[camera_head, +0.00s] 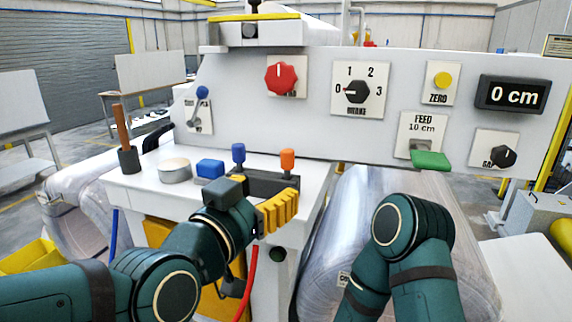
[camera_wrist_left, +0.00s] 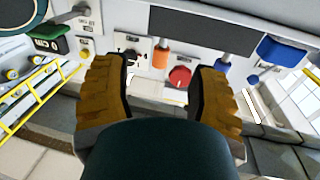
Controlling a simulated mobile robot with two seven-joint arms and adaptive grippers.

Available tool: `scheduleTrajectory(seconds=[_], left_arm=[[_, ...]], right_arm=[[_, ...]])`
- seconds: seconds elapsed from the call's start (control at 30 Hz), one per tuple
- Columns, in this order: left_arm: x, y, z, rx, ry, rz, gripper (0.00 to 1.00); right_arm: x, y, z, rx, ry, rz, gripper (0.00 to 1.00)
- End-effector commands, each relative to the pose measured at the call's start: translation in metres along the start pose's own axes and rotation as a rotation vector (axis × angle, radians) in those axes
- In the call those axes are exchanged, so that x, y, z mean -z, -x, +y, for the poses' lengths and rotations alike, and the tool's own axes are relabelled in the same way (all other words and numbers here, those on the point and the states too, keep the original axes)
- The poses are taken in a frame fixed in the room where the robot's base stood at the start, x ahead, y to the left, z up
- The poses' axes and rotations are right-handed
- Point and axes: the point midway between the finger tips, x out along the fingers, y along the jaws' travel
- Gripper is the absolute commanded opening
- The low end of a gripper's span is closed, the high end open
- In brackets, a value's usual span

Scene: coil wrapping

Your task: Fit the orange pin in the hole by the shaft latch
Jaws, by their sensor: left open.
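The orange pin (camera_head: 287,160) stands upright at the right end of a dark rack (camera_head: 262,183) on the white bench. It also shows between my fingers in the left wrist view (camera_wrist_left: 161,56), beyond the fingertips. A blue pin (camera_head: 238,153) stands at the rack's left end. My left gripper (camera_head: 278,208), with yellow ribbed fingers, is in front of the rack. In the left wrist view its fingers (camera_wrist_left: 158,88) are wide apart with nothing between them. I cannot make out the hole by the shaft latch. My right arm shows, but its gripper does not.
A blue block (camera_head: 210,168), a round tin (camera_head: 174,171) and a dark cup with a brown stick (camera_head: 129,160) stand left of the rack. The white control panel (camera_head: 320,110) rises behind, with a blue-knobbed lever (camera_head: 202,93), a red knob (camera_head: 280,78) and a green paddle (camera_head: 430,161).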

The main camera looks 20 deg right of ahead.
Motion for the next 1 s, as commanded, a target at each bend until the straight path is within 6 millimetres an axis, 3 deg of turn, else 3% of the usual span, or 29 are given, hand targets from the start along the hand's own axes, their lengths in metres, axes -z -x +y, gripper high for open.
scheduleTrajectory(seconds=[0.1, 0.43, 0.7, 1.0], left_arm=[[0.000, -0.019, 0.001, -0.001, -0.001, -0.001, 0.59], [0.002, -0.042, -0.001, 0.000, 0.001, -0.002, 0.59], [0.008, -0.078, -0.003, -0.001, -0.001, -0.002, 0.59], [0.008, -0.086, -0.003, -0.001, 0.000, 0.000, 0.59]], right_arm=[[0.000, 0.002, -0.001, 0.001, 0.001, 0.000, 0.00], [0.001, 0.006, -0.002, 0.001, 0.001, 0.000, 0.00], [0.002, 0.015, -0.005, 0.003, 0.001, 0.000, 0.00], [0.002, 0.016, -0.005, 0.004, 0.001, 0.000, 0.00]])
